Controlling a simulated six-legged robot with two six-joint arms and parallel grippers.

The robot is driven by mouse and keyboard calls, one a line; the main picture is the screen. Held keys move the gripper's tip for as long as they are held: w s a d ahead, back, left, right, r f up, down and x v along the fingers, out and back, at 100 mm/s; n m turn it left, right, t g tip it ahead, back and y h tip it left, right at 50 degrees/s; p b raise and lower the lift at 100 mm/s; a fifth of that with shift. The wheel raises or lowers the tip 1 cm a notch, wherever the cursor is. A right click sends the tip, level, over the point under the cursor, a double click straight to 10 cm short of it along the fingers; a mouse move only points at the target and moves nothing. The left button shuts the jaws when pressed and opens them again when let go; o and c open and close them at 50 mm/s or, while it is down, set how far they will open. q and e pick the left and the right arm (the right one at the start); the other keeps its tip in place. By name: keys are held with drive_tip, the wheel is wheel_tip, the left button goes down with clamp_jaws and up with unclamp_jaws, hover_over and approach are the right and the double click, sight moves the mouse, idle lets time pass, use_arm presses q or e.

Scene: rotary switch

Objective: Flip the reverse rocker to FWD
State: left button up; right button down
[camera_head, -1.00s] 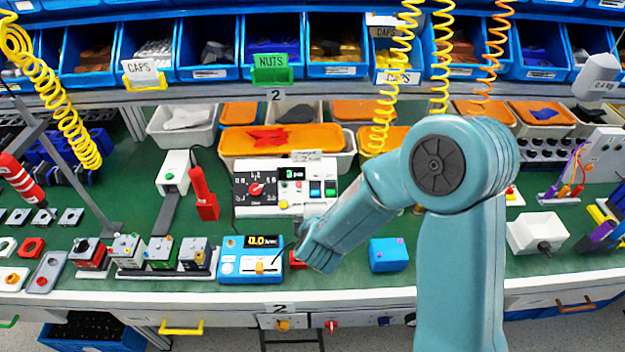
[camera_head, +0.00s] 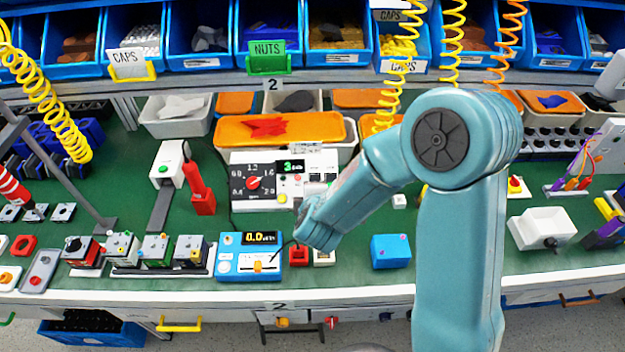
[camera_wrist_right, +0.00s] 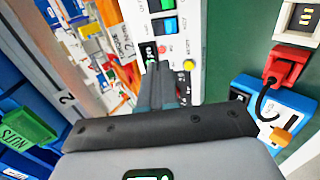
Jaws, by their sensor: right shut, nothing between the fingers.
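A white control panel (camera_head: 262,207) stands mid-bench with a black dial face, a red rotary knob (camera_head: 253,183) and a green-lit display. In the right wrist view, the panel (camera_wrist_right: 190,12) shows a blue rocker (camera_wrist_right: 163,26) and a green rocker (camera_wrist_right: 160,4); their labels are too small to read, so I cannot tell which is the reverse rocker or its position. My right gripper (camera_wrist_right: 162,72) is shut and empty, its fingertips before the panel below the blue rocker; contact is unclear. In the head view my right arm partly covers the panel's right side. My left gripper is out of view.
A blue meter (camera_head: 247,265) with a lit display sits in front of the panel. A red block (camera_head: 271,255) stands beside it, and a blue box (camera_head: 390,251) is to the right. Yellow coiled hoses (camera_head: 452,45) hang overhead. Green bench surface is clear near the blue box.

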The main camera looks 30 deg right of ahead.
sight(313, 177)
drive_tip(key=p+x, duration=0.1)
drive_tip(key=x, duration=1.3)
drive_tip(key=shift+w, duration=0.1)
drive_tip(key=shift+w+d, duration=0.1)
drive_tip(key=shift+d, duration=0.1)
drive_tip(key=shift+r, duration=0.15)
